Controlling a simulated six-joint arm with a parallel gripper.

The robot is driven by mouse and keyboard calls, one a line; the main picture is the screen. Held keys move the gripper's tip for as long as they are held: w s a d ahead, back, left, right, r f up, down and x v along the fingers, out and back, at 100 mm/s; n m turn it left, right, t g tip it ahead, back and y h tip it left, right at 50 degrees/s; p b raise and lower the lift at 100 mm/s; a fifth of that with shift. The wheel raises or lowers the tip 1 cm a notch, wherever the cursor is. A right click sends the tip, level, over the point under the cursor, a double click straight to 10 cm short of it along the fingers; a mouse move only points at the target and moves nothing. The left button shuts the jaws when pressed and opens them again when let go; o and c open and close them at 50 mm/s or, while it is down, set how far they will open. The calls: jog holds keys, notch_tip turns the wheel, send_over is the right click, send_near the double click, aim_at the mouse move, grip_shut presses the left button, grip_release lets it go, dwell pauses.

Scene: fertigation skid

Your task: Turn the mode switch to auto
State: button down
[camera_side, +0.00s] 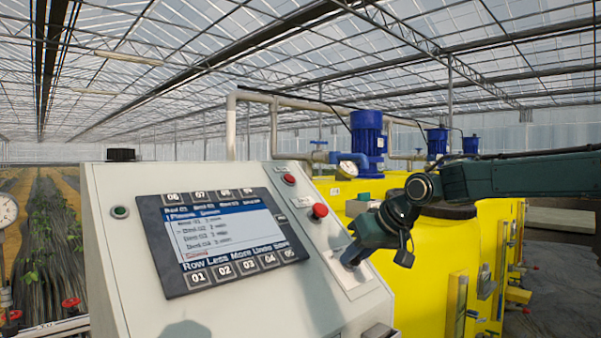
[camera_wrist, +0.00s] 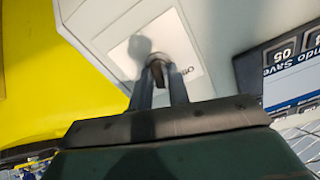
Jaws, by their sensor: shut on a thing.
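The mode switch (camera_wrist: 157,70) is a small dark knob on a pale label plate (camera_wrist: 126,58) on the sloping control panel. In the wrist view my gripper (camera_wrist: 160,72) has its two fingers on either side of the knob, shut on it. Part of a word, perhaps "auto", shows on the plate to the right of the knob. In the side view my gripper (camera_side: 352,262) reaches the lower right of the panel (camera_side: 120,270) from the right. It hides the knob there, so I cannot tell which position the switch points to.
A display with several numbered keys (camera_side: 222,240) is left of the gripper. A red mushroom button (camera_side: 320,211) and a smaller red button (camera_side: 289,179) sit above it. Yellow tanks (camera_side: 425,265) with blue motors (camera_side: 367,135) stand behind. A green button (camera_side: 120,212) is at far left.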

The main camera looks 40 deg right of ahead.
jog(key=m, duration=0.5)
jog(key=shift+s+d, duration=0.1)
jog(key=shift+m, duration=0.3)
jog(key=c, duration=1.5)
grip_release()
jog(key=shift+c, duration=0.2)
jog(key=shift+r, duration=0.1)
jog(key=v, duration=1.3)
jog(key=shift+s+r, duration=0.2)
jog(key=shift+r, duration=0.05)
